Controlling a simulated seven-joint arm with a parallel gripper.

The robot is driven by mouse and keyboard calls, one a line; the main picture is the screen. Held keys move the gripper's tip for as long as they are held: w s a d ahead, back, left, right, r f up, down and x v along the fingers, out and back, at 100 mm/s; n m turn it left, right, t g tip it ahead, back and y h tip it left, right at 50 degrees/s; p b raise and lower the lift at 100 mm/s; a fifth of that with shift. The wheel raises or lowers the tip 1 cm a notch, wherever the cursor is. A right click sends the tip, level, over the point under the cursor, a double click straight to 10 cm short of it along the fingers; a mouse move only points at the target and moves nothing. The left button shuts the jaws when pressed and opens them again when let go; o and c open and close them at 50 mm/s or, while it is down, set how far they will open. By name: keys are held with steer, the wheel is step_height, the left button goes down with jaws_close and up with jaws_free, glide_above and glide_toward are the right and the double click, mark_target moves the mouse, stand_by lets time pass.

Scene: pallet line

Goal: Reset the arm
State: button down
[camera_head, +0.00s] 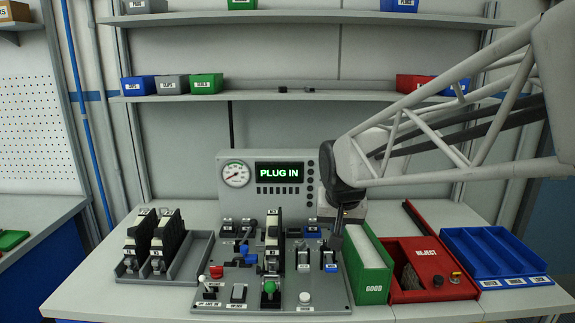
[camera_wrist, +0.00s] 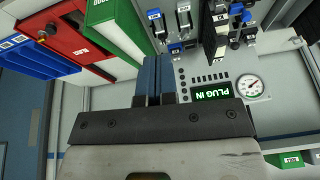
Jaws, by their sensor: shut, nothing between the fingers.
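My gripper (camera_head: 338,226) is at the right side of the grey test panel (camera_head: 240,303), close to the green GOOD bin. In the wrist view its two blue fingers (camera_wrist: 154,78) lie together, shut and empty. The arm reaches in from the upper right of the head view. A black and white module (camera_head: 272,243) stands upright in the middle of the panel. The display (camera_head: 279,172) behind the panel reads PLUG IN. My gripper's fingertips are partly hidden in the head view.
Left of the panel, a grey tray (camera_head: 195,262) holds several upright modules. To the right are the green GOOD bin (camera_head: 370,276), the red REJECT box (camera_head: 432,272) and a blue divided tray (camera_head: 495,258). The panel carries switches, a green knob (camera_head: 269,287) and connectors. Shelves with small bins are behind.

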steer(key=s+d+f, duration=0.1)
steer(key=s+d, duration=0.1)
steer(key=s, duration=0.6)
steer(key=s+d+f+g, duration=0.1)
steer(key=s+d+f, duration=0.1)
steer(key=s, duration=0.6)
steer(key=s+d+f, duration=0.2)
steer(key=s+d, duration=0.2)
steer(key=s, duration=0.4)
steer(key=shift+s+n+g, duration=0.2)
steer(key=shift+n+g, duration=0.1)
steer(key=shift+w, duration=0.1)
